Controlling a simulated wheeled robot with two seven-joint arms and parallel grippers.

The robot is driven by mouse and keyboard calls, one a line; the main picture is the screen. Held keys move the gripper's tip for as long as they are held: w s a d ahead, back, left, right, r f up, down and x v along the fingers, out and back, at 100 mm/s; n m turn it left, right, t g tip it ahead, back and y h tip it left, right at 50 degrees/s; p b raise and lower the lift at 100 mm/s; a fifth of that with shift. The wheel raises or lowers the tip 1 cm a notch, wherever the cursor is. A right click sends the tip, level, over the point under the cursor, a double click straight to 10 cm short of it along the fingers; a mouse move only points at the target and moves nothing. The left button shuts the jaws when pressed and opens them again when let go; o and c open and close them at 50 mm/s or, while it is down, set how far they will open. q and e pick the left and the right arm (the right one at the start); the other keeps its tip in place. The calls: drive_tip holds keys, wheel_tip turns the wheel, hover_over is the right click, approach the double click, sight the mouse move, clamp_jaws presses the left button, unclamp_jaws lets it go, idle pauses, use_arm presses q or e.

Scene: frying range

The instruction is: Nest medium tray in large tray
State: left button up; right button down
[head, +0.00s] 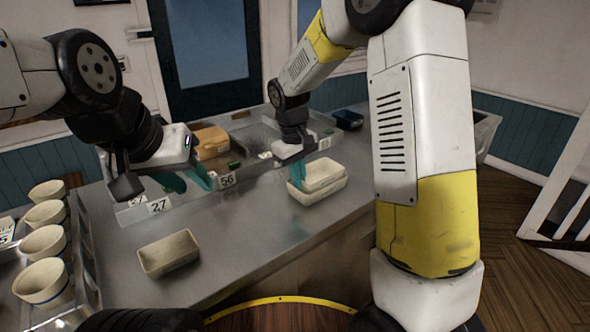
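Two cream rectangular trays are together on the metal counter at centre right. The upper, smaller tray (323,173) sits in or on the lower, larger tray (322,197), and its rim stands above the larger one's; I cannot tell if it rests on the bottom. My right gripper (298,173) points down at the left end of these trays, its teal fingers at the upper tray's wall; whether they are clamped is unclear. Another cream tray (168,254) stands alone and empty at the front left. My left gripper (193,182) is open and empty above the counter, behind that tray.
Several cream cups (43,277) stand in a rack at the left edge. Numbered bins (228,180) and an orange-brown container (210,141) lie behind my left gripper. A dark blue container (347,119) stands at the back. The counter between the lone tray and the paired trays is clear.

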idle(0.3)
drive_tip(key=c, duration=1.6)
unclamp_jaws()
drive_tip(key=shift+r, duration=0.1)
wheel_tip(320, 180, up, 8)
drive_tip(key=shift+s+a+f, duration=0.25)
drive_tip(key=shift+s+a, duration=0.05)
drive_tip(key=shift+a, duration=0.1)
